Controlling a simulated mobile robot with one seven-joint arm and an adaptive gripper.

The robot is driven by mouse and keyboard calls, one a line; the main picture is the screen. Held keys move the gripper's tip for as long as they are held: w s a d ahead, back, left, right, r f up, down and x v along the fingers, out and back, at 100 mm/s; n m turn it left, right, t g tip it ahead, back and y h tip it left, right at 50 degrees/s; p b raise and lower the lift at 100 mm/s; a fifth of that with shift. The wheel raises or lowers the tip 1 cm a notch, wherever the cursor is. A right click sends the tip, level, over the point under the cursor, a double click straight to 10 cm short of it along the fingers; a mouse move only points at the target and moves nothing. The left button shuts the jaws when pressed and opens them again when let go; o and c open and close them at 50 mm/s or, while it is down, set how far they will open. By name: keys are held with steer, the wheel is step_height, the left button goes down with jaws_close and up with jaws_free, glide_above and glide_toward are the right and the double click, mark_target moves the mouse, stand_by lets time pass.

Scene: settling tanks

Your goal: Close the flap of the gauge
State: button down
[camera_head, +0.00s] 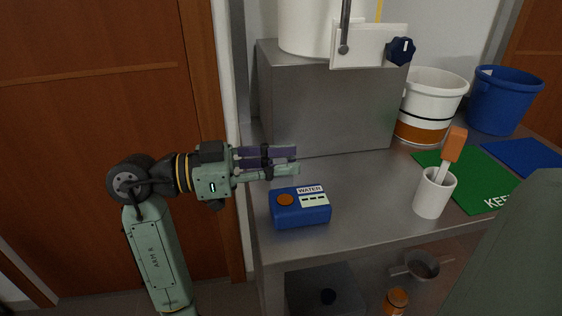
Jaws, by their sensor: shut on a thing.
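A blue box labelled WATER (300,212), with an orange round button and a small pale panel, sits near the left front of the metal bench. No other gauge is clearly marked, and I cannot make out a separate flap on the box. My gripper (297,160) reaches in from the left, level, just above and behind the box, apart from it in the picture. Its purple and green fingers lie close together. What is between them is too small to tell.
The metal bench (365,225) carries a raised metal block (330,105) with a white vessel and a white plate with a dark blue knob (401,51). A white cup (434,195) holds an orange-handled tool. Buckets (505,100) and a green mat (480,180) lie right.

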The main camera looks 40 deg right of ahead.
mark_target(286, 203)
steer(key=shift+s+a+f+m+b, duration=0.1)
steer(key=shift+s+a+m+b, duration=0.15)
steer(key=shift+m+b, duration=1)
steer(key=m+b, duration=0.1)
steer(key=b, duration=0.1)
steer(key=s+m+b, duration=0.1)
steer(key=b, duration=0.2)
steer(key=a+m+b, duration=0.1)
steer(key=m+b, duration=0.1)
steer(key=shift+s+f+b, duration=0.2)
steer(key=shift+s+b, duration=0.2)
steer(key=shift+s+a+f+m+b, duration=0.15)
steer(key=shift+s+m+b, duration=0.05)
steer(key=shift+m+b, duration=0.6)
steer(key=shift+s+a+f+m+b, duration=0.1)
steer(key=shift+s+m+b, duration=0.1)
steer(key=shift+m+b, duration=0.55)
steer(key=shift+s+a+f+m+b, duration=0.1)
steer(key=shift+s+f+m+b, duration=0.1)
steer(key=shift+m+b, duration=0.55)
steer(key=shift+s+a+f+m+b, duration=0.15)
steer(key=shift+m+b, duration=0.3)
steer(key=shift+b, duration=0.55)
steer(key=c, duration=1.6)
jaws_free()
steer(key=shift+o, duration=0.2)
steer(key=shift+r, duration=0.15)
